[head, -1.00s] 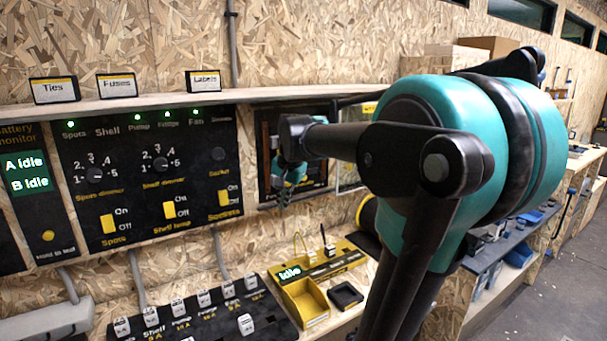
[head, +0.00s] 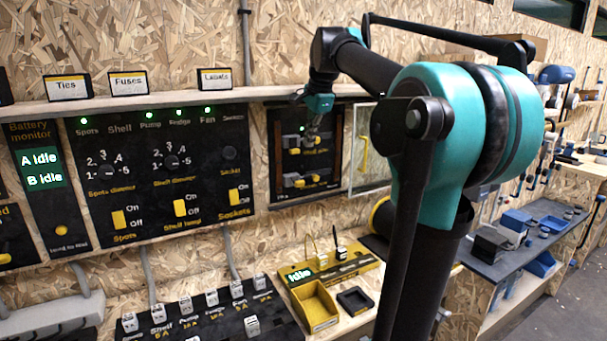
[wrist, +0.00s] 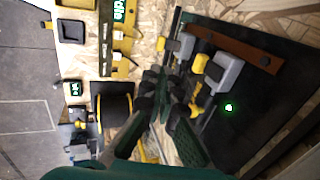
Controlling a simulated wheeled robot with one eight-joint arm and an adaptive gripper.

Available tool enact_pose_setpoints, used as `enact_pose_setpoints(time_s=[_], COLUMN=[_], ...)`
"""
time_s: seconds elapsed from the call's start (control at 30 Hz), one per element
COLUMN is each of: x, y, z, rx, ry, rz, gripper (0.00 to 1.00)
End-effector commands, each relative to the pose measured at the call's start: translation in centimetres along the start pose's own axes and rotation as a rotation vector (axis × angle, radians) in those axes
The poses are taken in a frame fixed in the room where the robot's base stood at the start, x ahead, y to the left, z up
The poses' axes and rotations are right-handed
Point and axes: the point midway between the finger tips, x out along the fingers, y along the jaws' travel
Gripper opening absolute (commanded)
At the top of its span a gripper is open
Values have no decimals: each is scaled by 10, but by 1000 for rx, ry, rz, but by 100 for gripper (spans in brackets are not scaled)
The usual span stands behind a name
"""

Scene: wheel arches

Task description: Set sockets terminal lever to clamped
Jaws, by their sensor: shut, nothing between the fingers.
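The black terminal box (head: 276,165) is on the wall right of the switch panel, its glazed door (head: 372,130) swung open. It holds an upper lever unit (head: 293,151) and a lower lever unit (head: 300,181), each with yellow parts; the labels are too small to read, so I cannot tell which is the sockets lever. My gripper (head: 312,138) is shut and empty, in front of the upper unit; contact is unclear. In the wrist view the fingers (wrist: 166,88) point toward grey blocks with yellow pieces (wrist: 199,64). A green light (wrist: 228,107) glows on the box.
The switch panel (head: 140,205) is to the left, and a shelf (head: 180,103) with label cards runs above. Below are a yellow tray (head: 315,306), a black tray (head: 355,300) and a row of fuses. The open door's yellow handle (head: 363,155) is right of the box.

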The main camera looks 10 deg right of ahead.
Motion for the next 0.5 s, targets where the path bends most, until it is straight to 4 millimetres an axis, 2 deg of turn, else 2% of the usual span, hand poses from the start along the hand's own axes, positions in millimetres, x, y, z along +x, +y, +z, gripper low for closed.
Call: enact_pose_setpoints(time_s=[0.13,0.23,0.5], x=[8,20,72], y=[0,0,0], z=[0,0,0], rx=[-1,-1,-3], ry=[0,0,0], rz=[0,0,0], gripper=[0,0,0])
